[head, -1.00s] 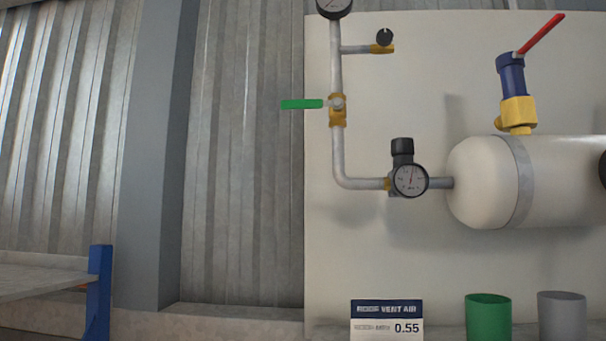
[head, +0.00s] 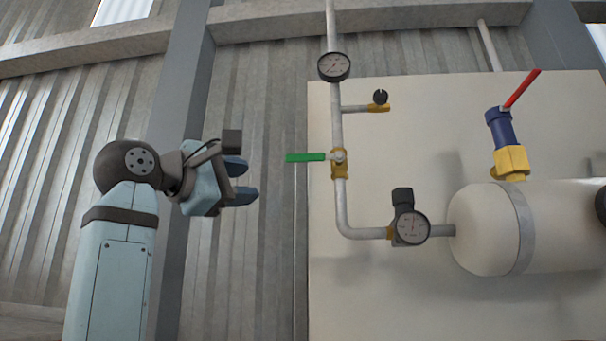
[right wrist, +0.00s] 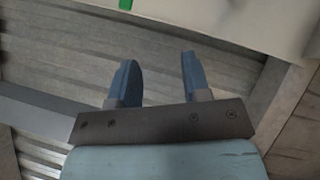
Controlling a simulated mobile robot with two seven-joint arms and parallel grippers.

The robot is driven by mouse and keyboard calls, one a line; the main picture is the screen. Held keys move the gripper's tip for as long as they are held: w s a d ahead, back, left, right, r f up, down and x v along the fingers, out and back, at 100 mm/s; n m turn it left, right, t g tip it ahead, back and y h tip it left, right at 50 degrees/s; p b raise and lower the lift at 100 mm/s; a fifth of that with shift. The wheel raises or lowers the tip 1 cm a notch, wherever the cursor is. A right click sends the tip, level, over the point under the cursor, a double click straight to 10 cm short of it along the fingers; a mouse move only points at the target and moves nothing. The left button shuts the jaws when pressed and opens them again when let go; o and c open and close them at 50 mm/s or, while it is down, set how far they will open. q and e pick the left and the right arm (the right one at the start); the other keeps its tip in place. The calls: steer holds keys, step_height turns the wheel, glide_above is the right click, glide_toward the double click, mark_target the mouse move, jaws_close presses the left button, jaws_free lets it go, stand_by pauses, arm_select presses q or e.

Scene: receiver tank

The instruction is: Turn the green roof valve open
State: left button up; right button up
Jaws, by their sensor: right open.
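The green valve handle (head: 305,157) points left from a brass valve body (head: 339,163) on the vertical grey pipe. It lies level, crosswise to the pipe. My right gripper (head: 249,180) is open and empty, to the left of the handle and slightly lower in the picture, with a gap between them. In the right wrist view, the two blue fingers stand apart with nothing between them (right wrist: 158,62). A bit of the green handle (right wrist: 126,4) shows at the top edge there. My left gripper is not in view.
A gauge (head: 334,67) and a small black-knobbed fitting (head: 380,98) are above the valve. A regulator with a gauge (head: 411,227) is below. A white tank (head: 485,228) with a red-handled blue valve (head: 504,128) is at right. Corrugated wall (head: 265,250) is behind the gripper.

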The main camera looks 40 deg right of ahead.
mark_target(302, 157)
steer(key=s+a+r+m+t+y, duration=0.2)
steer(key=s+r+t+y, duration=0.15)
steer(key=s+r, duration=0.35)
steer(key=shift+h, duration=0.35)
steer(key=x, duration=0.4)
steer(key=p+x, duration=0.1)
steer(key=x, duration=0.8)
steer(key=shift+w+d+f+p, duration=0.1)
steer(key=shift+d+f+p, duration=0.05)
steer(key=shift+f+p, duration=0.25)
jaws_close()
